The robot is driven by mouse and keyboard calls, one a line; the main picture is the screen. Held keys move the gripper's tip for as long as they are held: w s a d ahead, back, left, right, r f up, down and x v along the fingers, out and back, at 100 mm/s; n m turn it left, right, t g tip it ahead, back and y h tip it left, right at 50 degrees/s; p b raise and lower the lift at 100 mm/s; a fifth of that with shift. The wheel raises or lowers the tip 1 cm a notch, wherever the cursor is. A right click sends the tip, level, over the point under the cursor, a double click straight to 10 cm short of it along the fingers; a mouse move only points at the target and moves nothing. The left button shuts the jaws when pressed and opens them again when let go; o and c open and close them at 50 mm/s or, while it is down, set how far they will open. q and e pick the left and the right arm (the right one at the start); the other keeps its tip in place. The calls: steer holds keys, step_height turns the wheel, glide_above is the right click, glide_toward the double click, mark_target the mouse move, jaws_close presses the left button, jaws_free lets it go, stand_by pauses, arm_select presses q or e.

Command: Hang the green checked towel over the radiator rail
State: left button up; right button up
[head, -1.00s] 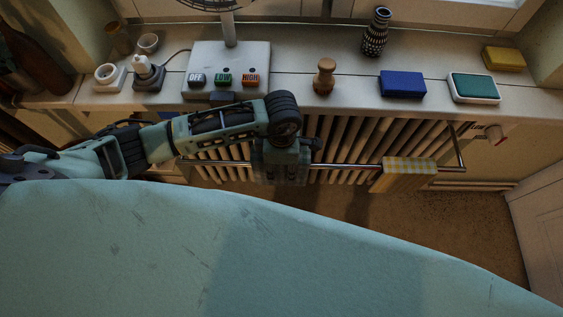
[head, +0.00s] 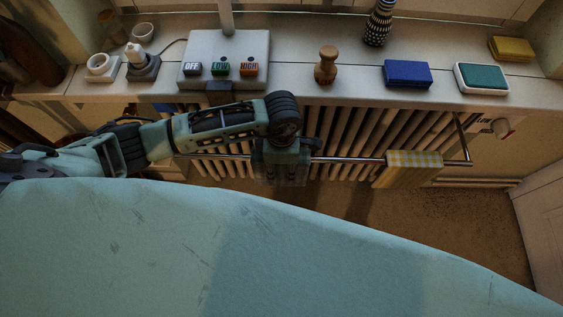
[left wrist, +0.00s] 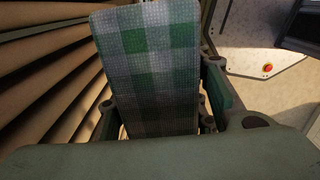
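The green checked towel (left wrist: 152,70) fills the middle of the left wrist view, between the two fingers of my left gripper (left wrist: 158,105). The fingers stand wide apart along its sides; whether they press on it is unclear. In the head view my left gripper (head: 283,172) is at the radiator rail (head: 345,160), a chrome bar in front of the radiator. The gripper covers part of the rail there. The green towel cannot be made out clearly in the head view, so whether it lies over the rail is hidden. My right gripper is not in view.
A yellow checked cloth (head: 412,160) hangs over the rail's right part. The ledge above holds a switch box (head: 225,48), a wooden stamp (head: 326,66), a blue block (head: 408,73) and a green pad (head: 482,77). A pale teal surface (head: 230,250) fills the foreground.

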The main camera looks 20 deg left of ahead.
arm_select(q)
steer(key=o, duration=0.4)
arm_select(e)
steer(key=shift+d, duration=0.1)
arm_select(q)
step_height(320, 180, up, 12)
stand_by(0.5)
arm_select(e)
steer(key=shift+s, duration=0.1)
